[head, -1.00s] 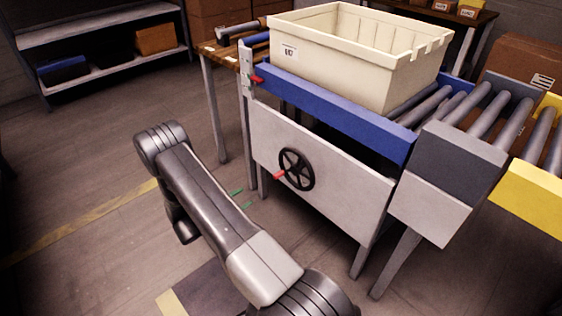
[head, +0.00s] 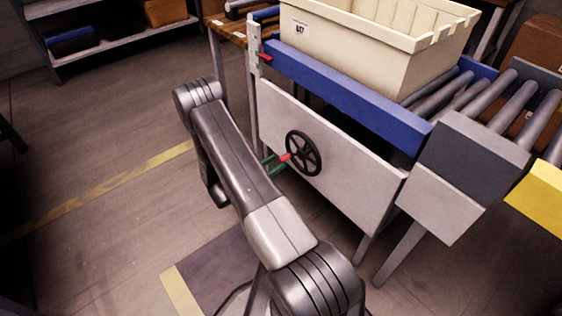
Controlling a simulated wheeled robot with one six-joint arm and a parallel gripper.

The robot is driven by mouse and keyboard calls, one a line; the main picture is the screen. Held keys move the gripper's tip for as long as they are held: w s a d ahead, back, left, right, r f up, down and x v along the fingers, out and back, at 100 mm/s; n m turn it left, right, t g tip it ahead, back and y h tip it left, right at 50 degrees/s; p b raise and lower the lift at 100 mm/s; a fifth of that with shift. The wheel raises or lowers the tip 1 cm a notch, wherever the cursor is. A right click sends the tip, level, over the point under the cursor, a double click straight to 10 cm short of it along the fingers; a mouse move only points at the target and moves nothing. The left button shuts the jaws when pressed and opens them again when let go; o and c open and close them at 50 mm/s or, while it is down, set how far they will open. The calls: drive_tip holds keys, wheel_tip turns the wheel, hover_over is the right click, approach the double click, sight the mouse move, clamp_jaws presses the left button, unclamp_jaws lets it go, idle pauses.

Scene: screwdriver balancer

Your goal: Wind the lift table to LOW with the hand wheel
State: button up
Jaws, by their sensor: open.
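The black hand wheel (head: 303,154) is on the grey front panel (head: 340,165) of the lift table. Its red handle (head: 285,157) sticks out at the wheel's left side. My gripper (head: 279,161) shows only as two green fingers, mostly hidden behind my arm. They are open, with their tips at the red handle, one above and one below; I cannot tell whether they touch it. The lift table's blue side rail (head: 345,98) carries a cream tote (head: 350,50). A red pointer (head: 265,57) sits high at the left post (head: 254,90); its scale is unreadable.
A roller conveyor (head: 510,105) with a yellow end piece (head: 538,200) adjoins on the right. A wooden bench (head: 217,27) stands behind the left post. A shelf (head: 115,41) stands at the back left. The floor (head: 90,120) left of my arm is clear.

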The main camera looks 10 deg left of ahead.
sight(280, 161)
drive_tip(key=shift+x, duration=1.75)
clamp_jaws()
